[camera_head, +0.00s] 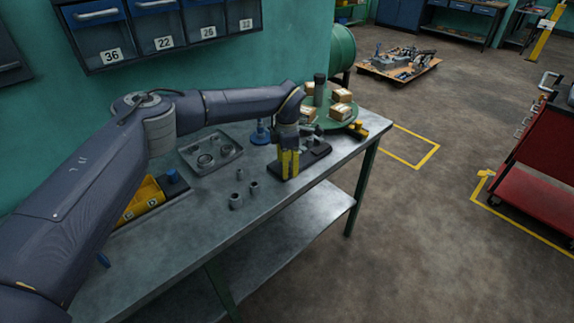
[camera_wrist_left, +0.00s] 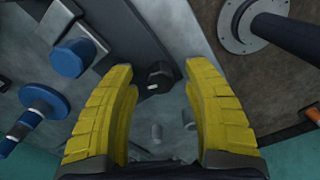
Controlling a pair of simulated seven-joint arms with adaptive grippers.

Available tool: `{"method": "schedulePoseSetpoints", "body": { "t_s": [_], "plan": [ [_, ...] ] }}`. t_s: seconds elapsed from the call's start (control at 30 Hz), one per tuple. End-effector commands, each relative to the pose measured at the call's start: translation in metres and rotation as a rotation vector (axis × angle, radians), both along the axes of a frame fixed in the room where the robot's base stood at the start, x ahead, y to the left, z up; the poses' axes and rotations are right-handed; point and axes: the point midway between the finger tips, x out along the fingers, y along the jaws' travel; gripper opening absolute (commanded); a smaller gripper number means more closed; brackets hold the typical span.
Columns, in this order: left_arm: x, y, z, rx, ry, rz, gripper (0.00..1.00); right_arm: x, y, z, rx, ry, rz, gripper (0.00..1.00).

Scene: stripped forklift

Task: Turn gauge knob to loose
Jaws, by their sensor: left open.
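My left gripper (camera_head: 290,163) points down over a small fixture on a black base plate (camera_head: 315,158) on the workbench. In the left wrist view its two yellow fingers (camera_wrist_left: 160,71) are spread apart. A small black knob (camera_wrist_left: 160,75) with a white mark shows between the fingertips, with space on both sides; I cannot tell if this is the gauge knob. No gauge face is clearly visible, and the gripper partly hides the fixture in the head view. My right gripper is not in view.
The metal workbench (camera_head: 235,215) holds a grey parts tray (camera_head: 190,160), a blue-based item (camera_head: 261,135), small grey cylinders (camera_head: 237,201) and a yellow bin (camera_head: 148,196). A green round stand (camera_head: 318,118) with boxes stands behind the fixture. The front bench edge is clear.

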Motion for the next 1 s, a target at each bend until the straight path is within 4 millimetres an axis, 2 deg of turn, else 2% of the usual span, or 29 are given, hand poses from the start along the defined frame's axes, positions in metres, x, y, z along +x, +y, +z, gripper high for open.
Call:
{"method": "schedulePoseSetpoints", "body": {
  "t_s": [0.07,0.5,0.77,1.0],
  "plan": [
    [0.0000,0.0000,0.0001,0.000,0.000,0.000,0.50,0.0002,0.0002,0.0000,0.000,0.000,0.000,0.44],
    [0.0001,0.0000,0.0004,0.000,0.000,0.000,0.00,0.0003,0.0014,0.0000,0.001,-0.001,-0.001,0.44],
    [0.0002,0.0001,0.0006,0.000,-0.001,0.035,0.00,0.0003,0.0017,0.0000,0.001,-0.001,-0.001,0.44],
    [0.0006,0.0002,0.0010,0.000,-0.002,0.224,0.00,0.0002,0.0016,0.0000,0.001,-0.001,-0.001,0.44]
  ]
}}
